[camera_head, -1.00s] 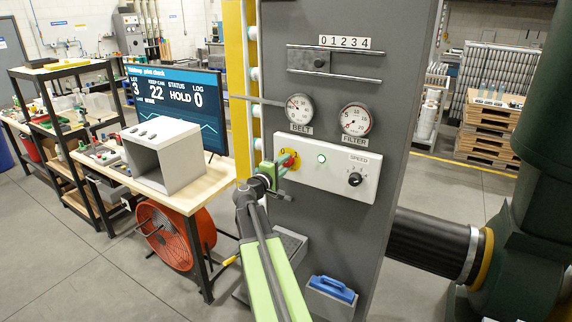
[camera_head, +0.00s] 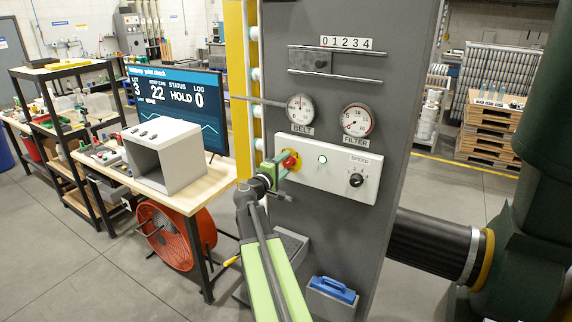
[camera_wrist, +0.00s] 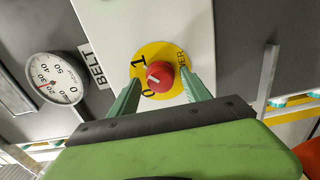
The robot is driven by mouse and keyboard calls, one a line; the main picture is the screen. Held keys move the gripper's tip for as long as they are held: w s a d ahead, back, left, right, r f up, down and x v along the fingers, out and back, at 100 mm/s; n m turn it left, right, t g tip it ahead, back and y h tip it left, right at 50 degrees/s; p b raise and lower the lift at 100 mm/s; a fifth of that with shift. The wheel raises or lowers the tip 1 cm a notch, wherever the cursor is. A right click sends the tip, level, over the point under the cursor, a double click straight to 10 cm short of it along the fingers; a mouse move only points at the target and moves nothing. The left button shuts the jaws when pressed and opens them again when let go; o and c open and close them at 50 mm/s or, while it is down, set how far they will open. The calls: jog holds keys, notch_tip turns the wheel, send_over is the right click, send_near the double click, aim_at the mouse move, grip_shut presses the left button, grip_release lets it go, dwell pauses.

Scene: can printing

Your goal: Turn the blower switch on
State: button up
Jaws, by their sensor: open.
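The blower switch (camera_head: 289,160) is a red round knob on a yellow plate, at the left end of the white panel. In the wrist view the knob (camera_wrist: 160,78) shows a short white mark, with 0 and 1 printed on the yellow plate and a partly hidden label ending in "WER". I cannot tell for sure which number the mark points to. My gripper (camera_wrist: 161,86) is open, with one green finger on each side of the knob and gaps between. In the head view my gripper (camera_head: 283,175) is close in front of the switch.
The belt gauge (camera_head: 300,109) and filter gauge (camera_head: 357,120) sit above. A table with a grey box (camera_head: 165,157) stands at the left, with an orange fan (camera_head: 168,235) below.

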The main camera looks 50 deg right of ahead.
jog(key=v, duration=1.7)
jog(key=shift+a, duration=0.15)
jog(key=shift+f, duration=0.1)
jog(key=w+a+f+y+b, duration=0.1)
jog(key=a+f+y+b, duration=0.1)
jog(key=a+f+b, duration=0.45)
jog(key=w+a+f+m+y+b, duration=0.1)
jog(key=a+f+y, duration=0.25)
jog(key=f, duration=0.65)
jog(key=w+a+f+y+b, duration=0.1)
jog(key=w+a+f+b, duration=0.1)
jog(key=a+f+b, duration=0.35)
jog(key=s+a+f+g+y, duration=0.1)
jog(key=s+a+f+y, duration=0.1)
jog(key=a+f, duration=0.3)
jog(key=s+a+f+m+g+y, duration=0.1)
jog(key=s+a+f+g+y, duration=0.1)
jog(key=a+f+y, duration=0.3)
jog(key=s+a+f+g+y, duration=0.1)
jog(key=s+a+f+y, duration=0.2)
jog(key=a, duration=0.8)
jog(key=shift+s+a+f+m+y, duration=0.35)
jog(key=shift+f+y, duration=0.1)
jog(key=shift+f, duration=0.45)
jog(key=shift+c, duration=0.4)
